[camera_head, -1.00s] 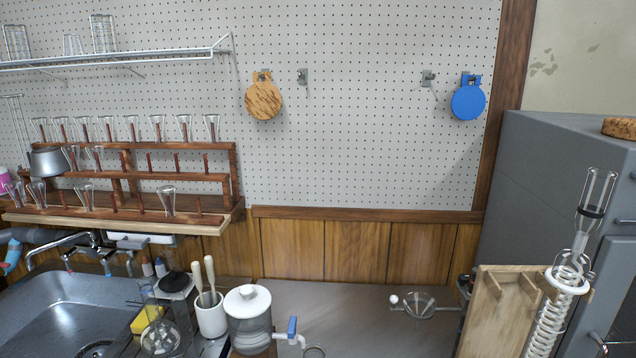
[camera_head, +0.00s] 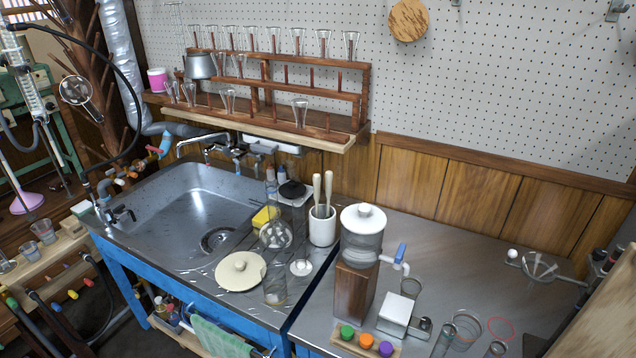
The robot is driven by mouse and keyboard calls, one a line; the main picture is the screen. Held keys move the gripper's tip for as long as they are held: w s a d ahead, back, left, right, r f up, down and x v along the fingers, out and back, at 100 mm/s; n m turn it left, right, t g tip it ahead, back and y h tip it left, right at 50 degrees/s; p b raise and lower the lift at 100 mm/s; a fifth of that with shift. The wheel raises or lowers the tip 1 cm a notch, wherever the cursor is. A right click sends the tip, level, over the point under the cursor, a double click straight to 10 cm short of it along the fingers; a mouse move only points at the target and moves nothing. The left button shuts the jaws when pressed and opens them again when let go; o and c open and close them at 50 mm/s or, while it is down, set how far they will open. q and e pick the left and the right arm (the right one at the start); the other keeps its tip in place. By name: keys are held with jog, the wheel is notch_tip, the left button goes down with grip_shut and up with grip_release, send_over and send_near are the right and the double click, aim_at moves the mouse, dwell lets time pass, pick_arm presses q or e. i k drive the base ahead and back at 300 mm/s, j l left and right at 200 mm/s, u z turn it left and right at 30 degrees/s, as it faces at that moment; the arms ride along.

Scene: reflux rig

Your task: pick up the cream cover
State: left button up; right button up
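A round cream cover (camera_head: 240,270) with a small knob lies flat on the steel draining area, just right of the sink and near the bench's front edge. A tall clear glass vessel (camera_head: 274,288) stands close to its right side. A white lid with a knob (camera_head: 364,216) sits on a clear container on a wooden stand further right; it is a separate lid. Neither of my grippers is in view.
The sink (camera_head: 190,215) is left of the cover. A yellow sponge (camera_head: 264,218), a white crock with utensils (camera_head: 322,228) and a white box (camera_head: 396,312) stand nearby. The wooden glassware rack (camera_head: 270,90) hangs behind.

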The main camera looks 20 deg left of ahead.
aim_at(240, 272)
jog(key=u, duration=1.2)
